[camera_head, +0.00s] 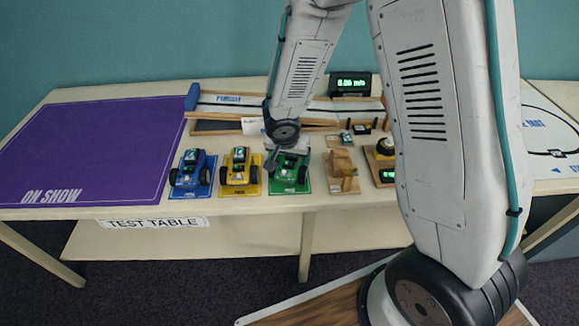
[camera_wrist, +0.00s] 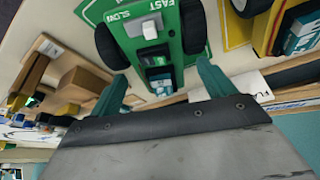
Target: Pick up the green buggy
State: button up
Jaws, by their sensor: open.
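The green buggy (camera_head: 289,172) with dark wheels stands on a green mat on the table, right of the yellow buggy (camera_head: 239,166). My gripper (camera_head: 286,157) is over its back part and hides some of it. In the wrist view the green buggy (camera_wrist: 140,22) fills the top middle, with a white block and "FAST" and "SLOW" lettering on its board. The teal fingers of my gripper (camera_wrist: 163,80) are apart, one to each side of the buggy's near end, with nothing held between them. I cannot tell their exact height over it.
A blue buggy (camera_head: 192,170) stands left of the yellow one. A wooden model (camera_head: 342,171) stands to the right. A wooden track (camera_head: 232,104) and a display (camera_head: 350,84) are behind. The purple "ON SHOW" area (camera_head: 90,145) at left is empty.

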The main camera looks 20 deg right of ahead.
jog(key=shift+x, duration=1.25)
jog(key=c, duration=0.9)
jog(key=shift+r, duration=0.15)
